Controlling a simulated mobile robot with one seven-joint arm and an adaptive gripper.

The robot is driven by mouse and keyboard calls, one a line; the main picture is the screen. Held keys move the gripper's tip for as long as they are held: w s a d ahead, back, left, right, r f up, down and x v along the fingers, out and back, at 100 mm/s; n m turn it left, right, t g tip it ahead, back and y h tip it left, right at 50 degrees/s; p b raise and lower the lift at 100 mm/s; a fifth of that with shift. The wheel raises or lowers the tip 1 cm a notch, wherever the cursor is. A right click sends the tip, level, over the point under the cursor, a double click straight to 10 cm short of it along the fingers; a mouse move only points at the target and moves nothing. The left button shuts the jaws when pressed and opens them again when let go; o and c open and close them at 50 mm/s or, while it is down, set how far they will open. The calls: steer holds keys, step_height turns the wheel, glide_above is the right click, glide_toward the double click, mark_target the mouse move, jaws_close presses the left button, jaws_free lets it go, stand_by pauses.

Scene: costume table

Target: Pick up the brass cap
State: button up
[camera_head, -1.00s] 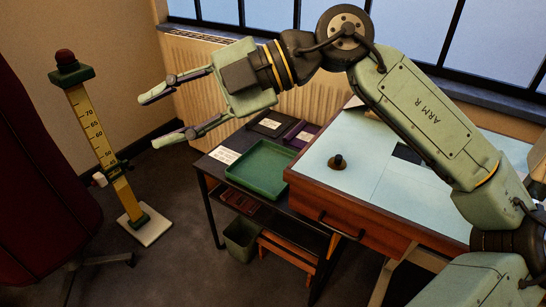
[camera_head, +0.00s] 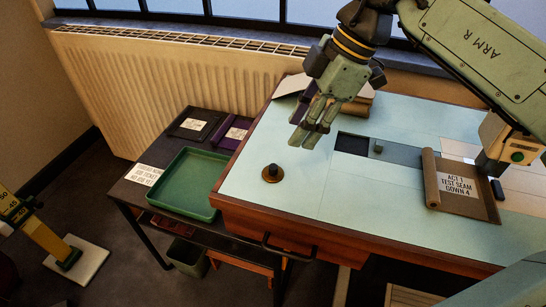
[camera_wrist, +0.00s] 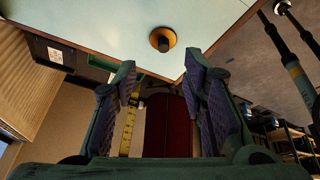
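The brass cap (camera_head: 271,174) is a small round piece with a brass rim and a dark knob on top. It stands on the pale blue table top (camera_head: 255,150), near its left front corner. In the wrist view the cap (camera_wrist: 160,40) shows beyond the fingertips, near the table's edge. My gripper (camera_head: 308,133) points down over the table, to the right of the cap and farther back in the head view. In the wrist view its two fingers (camera_wrist: 158,78) are spread apart with nothing between them.
A green tray (camera_head: 178,208) sits on a lower dark side table left of the work table. A brown folder with a label (camera_head: 458,184) lies at the right. A dark recess (camera_head: 352,143) is behind the cap's right. Bare table surrounds the cap.

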mark_target(274, 166)
steer(key=x, duration=0.4)
steer(key=shift+s, duration=0.25)
steer(key=shift+a+p+x, duration=0.15)
steer(key=shift+p+x, duration=0.05)
steer(key=shift+x, duration=1.3)
steer(key=shift+a+p+x, duration=0.15)
steer(key=shift+a+x, duration=0.05)
steer(key=shift+x, duration=1.35)
steer(key=shift+r, duration=0.15)
steer(key=shift+c, duration=0.3)
jaws_close()
